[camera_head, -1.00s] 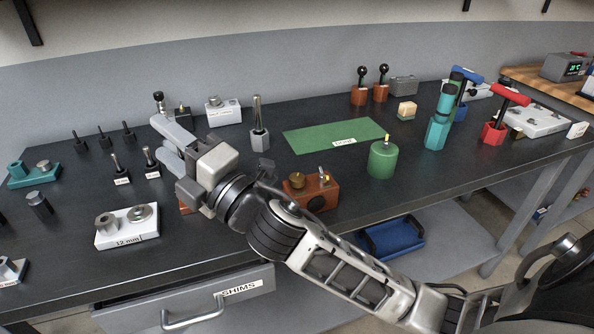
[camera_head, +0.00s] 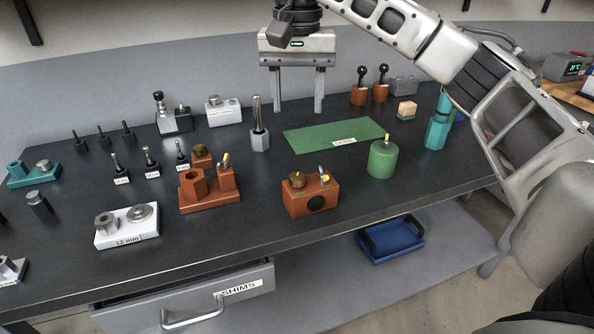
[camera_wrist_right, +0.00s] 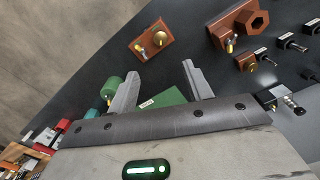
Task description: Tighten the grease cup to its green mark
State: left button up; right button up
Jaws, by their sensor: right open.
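A brown block (camera_head: 312,200) stands near the front edge of the bench, with a round brass cap (camera_head: 296,180) on top that looks like the grease cup. A small white and yellow fitting (camera_head: 324,178) stands beside the cap. The block (camera_wrist_right: 139,48) and brass cap (camera_wrist_right: 160,38) also show in the right wrist view, beyond the fingertips. My right gripper (camera_head: 298,108) is open and empty, pointing down above the back of the bench, well apart from the cap. The wrist view shows its spread fingers (camera_wrist_right: 157,80). My left gripper is not in view.
A green canister (camera_head: 382,160) stands right of the block, and a brown base with a hex post (camera_head: 209,200) stands left. A green mat (camera_head: 310,137) lies behind. A teal hex bottle (camera_head: 436,132) stands at right. Bare bench lies between the block and mat.

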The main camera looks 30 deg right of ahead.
aim_at(297, 177)
notch_tip(297, 177, down, 16)
jog(key=shift+a+r+b, duration=0.1)
jog(key=shift+r+b, duration=0.15)
jog(key=shift+b, duration=0.75)
jog(key=c, duration=1)
